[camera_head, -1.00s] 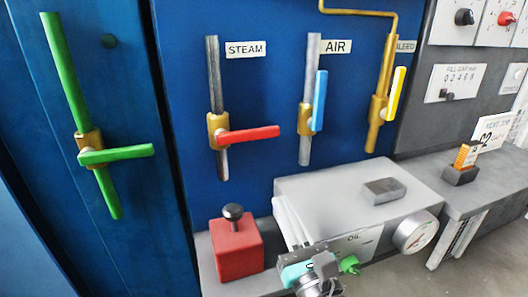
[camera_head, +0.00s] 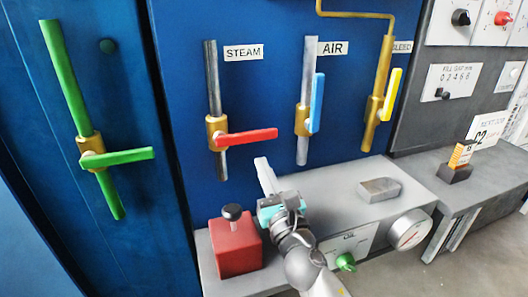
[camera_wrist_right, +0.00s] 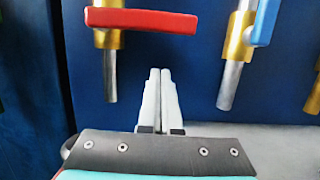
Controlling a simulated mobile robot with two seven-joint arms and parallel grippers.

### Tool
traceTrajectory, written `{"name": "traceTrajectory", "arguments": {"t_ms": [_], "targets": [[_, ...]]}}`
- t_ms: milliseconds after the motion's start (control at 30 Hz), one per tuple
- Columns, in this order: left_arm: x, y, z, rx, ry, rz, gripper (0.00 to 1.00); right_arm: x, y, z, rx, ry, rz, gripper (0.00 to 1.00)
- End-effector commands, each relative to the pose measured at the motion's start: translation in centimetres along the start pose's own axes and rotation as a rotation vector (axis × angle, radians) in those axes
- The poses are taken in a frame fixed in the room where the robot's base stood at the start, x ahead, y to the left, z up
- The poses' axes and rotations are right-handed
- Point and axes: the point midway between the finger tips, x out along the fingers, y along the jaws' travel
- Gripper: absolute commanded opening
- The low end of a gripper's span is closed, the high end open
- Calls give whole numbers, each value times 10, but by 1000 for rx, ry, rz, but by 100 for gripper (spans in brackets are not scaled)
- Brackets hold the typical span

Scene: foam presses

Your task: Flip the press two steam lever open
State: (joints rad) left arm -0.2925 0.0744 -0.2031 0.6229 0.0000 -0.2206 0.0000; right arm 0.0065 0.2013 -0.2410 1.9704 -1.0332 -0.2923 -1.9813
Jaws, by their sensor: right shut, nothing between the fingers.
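The red steam lever (camera_head: 248,137) sticks out level to the right from a brass valve body on a vertical grey pipe (camera_head: 211,75), under the STEAM label (camera_head: 243,52). In the right wrist view the red lever (camera_wrist_right: 150,21) lies at the upper left, above the fingertips. My right gripper (camera_head: 262,162) is below the lever, apart from it, with its fingers pointing up toward the blue panel. In the right wrist view its two pale fingers (camera_wrist_right: 160,75) are together with nothing between them. My left gripper is not in view.
The blue air lever (camera_head: 318,102) and yellow bleed lever (camera_head: 394,95) stand upright to the right. A green lever (camera_head: 118,157) is level at the left. A red box with a black knob (camera_head: 236,247) and a grey block (camera_head: 380,189) sit on the grey ledge below.

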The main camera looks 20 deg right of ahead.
Motion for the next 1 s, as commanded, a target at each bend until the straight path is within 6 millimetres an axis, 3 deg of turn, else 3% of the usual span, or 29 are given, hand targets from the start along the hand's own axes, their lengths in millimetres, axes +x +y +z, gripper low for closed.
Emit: {"name": "traceTrajectory", "arguments": {"t_ms": [33,233,1000], "targets": [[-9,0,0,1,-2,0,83,2,0,14,-2,-4,3,0],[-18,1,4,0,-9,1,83,6,0,31,-1,-2,2,0],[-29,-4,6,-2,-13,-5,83,8,-1,40,-51,0,14,0]]}}
